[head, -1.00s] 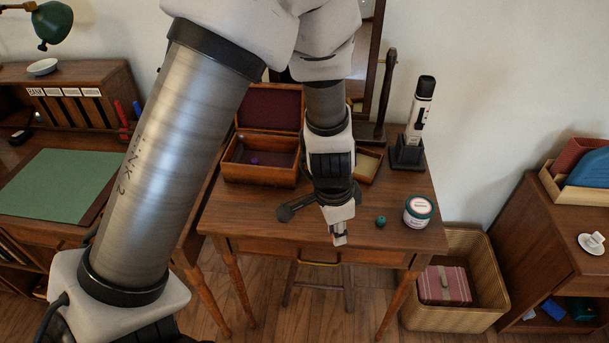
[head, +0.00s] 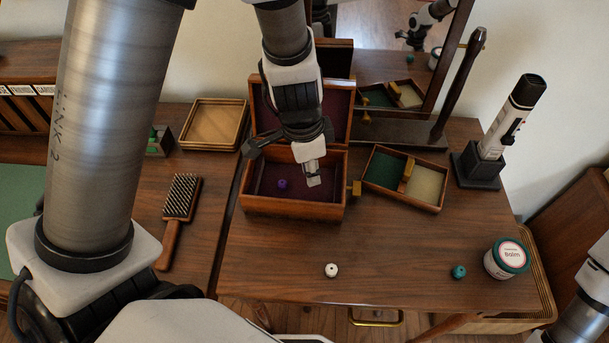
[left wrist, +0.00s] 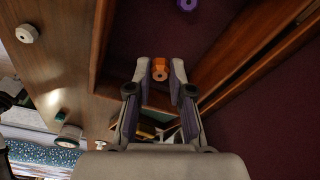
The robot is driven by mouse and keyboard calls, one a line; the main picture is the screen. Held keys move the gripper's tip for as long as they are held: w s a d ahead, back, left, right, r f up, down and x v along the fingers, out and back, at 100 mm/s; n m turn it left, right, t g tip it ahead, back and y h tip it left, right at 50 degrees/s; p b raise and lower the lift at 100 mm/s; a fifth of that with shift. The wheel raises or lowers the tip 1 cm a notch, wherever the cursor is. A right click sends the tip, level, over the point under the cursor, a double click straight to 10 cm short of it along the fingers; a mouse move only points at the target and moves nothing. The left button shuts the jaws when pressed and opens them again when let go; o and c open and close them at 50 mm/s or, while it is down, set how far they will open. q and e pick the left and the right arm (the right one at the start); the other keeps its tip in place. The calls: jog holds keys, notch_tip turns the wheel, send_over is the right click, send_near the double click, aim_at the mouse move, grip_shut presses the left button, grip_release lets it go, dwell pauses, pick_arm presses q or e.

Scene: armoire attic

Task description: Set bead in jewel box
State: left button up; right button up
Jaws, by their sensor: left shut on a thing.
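The jewel box (head: 292,209) is a wooden box with a dark purple lining, its lid standing open at the back. A purple bead (head: 282,184) lies inside it and also shows in the left wrist view (left wrist: 187,4). My left gripper (head: 313,179) reaches over the box's right part, pointing down. In the left wrist view its fingertips are shut on an orange bead (left wrist: 159,69), above the lining; the head view hides this bead. A white bead (head: 331,270) and a teal bead (head: 459,271) lie on the table. My right gripper is out of view.
A divided tray (head: 433,204) with green and cream compartments stands right of the box. A balm jar (head: 507,258), a black-and-white device in a stand (head: 478,166) and a mirror stand are to the right. A hairbrush (head: 181,200) and square tray (head: 213,125) are left.

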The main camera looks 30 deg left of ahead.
aim_at(310, 190)
pick_arm(q)
jog(key=f, duration=0.2)
jog(key=f+b, duration=0.1)
jog(key=shift+a+f+b, duration=0.2)
jog(key=shift+f+b, duration=0.1)
jog(key=shift+f, duration=0.35)
jog(key=shift+w+d+r, duration=0.1)
jog(key=shift+r, duration=0.05)
jog(key=shift+f, duration=0.2)
jog(key=o, duration=0.8)
jog(key=shift+r, duration=0.1)
